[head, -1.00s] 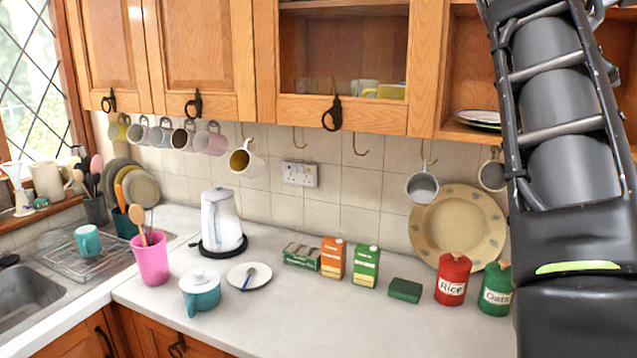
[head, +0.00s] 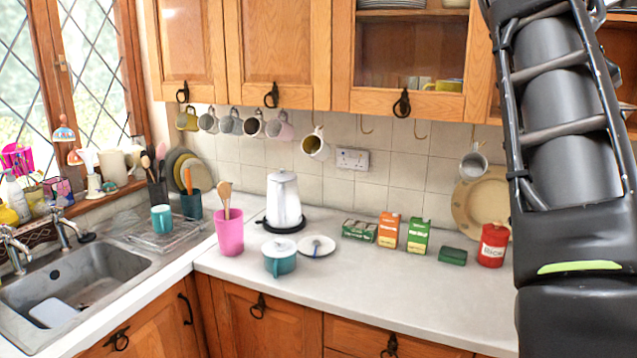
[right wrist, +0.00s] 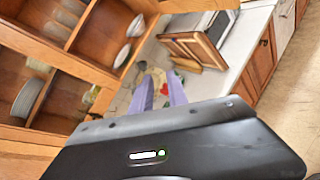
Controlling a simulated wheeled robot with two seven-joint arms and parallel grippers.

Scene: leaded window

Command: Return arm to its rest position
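My right arm (head: 565,150) stands raised along the right edge of the head view, and its gripper is outside that view. In the right wrist view my right gripper (right wrist: 160,82) shows two pale lavender fingers with a gap between them. Nothing is held between them. The gripper points toward the worktop and wall cupboards, apart from both. My left arm and gripper are not in view.
A white worktop (head: 370,291) holds a kettle (head: 283,200), a teal pot (head: 280,262), a pink tumbler (head: 230,237) and several boxes. Mugs hang under the wall cupboards (head: 275,55). A sink (head: 75,278) lies left. The worktop's front strip is clear.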

